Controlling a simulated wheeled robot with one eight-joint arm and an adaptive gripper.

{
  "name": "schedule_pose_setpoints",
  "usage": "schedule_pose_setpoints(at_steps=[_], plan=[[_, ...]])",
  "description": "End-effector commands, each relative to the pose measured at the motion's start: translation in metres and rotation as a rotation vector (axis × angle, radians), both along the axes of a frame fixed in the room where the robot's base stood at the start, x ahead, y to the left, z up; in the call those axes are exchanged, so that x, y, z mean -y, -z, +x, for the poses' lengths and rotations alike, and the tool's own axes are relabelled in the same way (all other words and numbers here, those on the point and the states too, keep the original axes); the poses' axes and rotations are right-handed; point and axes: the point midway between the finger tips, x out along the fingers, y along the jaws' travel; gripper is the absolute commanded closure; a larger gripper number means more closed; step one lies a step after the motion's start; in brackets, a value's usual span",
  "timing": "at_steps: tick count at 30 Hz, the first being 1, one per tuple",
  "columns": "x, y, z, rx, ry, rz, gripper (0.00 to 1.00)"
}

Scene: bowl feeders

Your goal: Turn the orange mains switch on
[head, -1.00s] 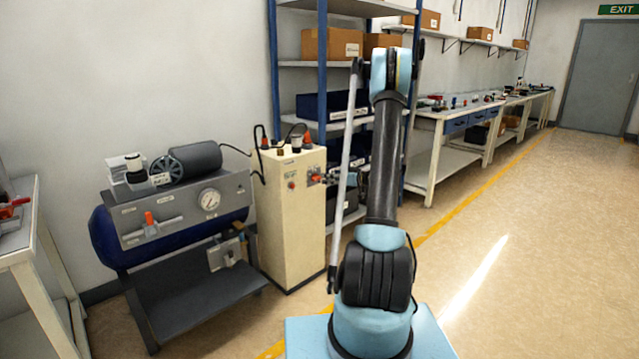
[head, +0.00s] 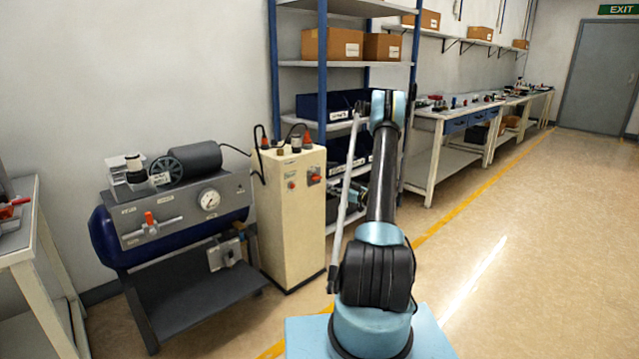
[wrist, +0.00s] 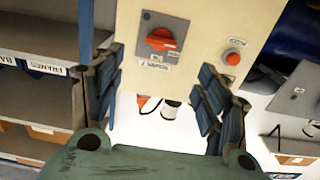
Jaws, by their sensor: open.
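The orange mains switch (wrist: 160,40) is a rotary knob on a grey square plate on a cream cabinet. In the wrist view its handle lies roughly level across the plate, with white labels beside it. The switch also shows in the head view (head: 314,171), high on the cabinet front. My gripper (wrist: 158,88) is open and empty, its two dark blue-grey fingers spread wide. The switch appears beyond the fingertips, between them in the picture, and I see no contact. In the head view my gripper is mostly hidden behind my arm, right of the cabinet.
A red push button (wrist: 232,57) sits on the same cabinet face (head: 290,230). Cables and orange-tipped parts stand on the cabinet top. A blue-tank compressor (head: 180,215) stands left of the cabinet. Blue-post shelving (head: 322,70) stands behind. The floor on the right is clear.

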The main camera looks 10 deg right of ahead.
Motion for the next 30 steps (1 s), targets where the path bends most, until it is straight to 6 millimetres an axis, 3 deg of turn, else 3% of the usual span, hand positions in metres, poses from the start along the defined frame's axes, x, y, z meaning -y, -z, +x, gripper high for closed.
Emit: schedule_pose_setpoints(at_steps=[18,30], plan=[[-0.063,0.0,0.085,-0.001,-0.002,-0.001,0.32],[-0.076,0.0,0.103,-0.001,0.0,-0.001,0.32]])
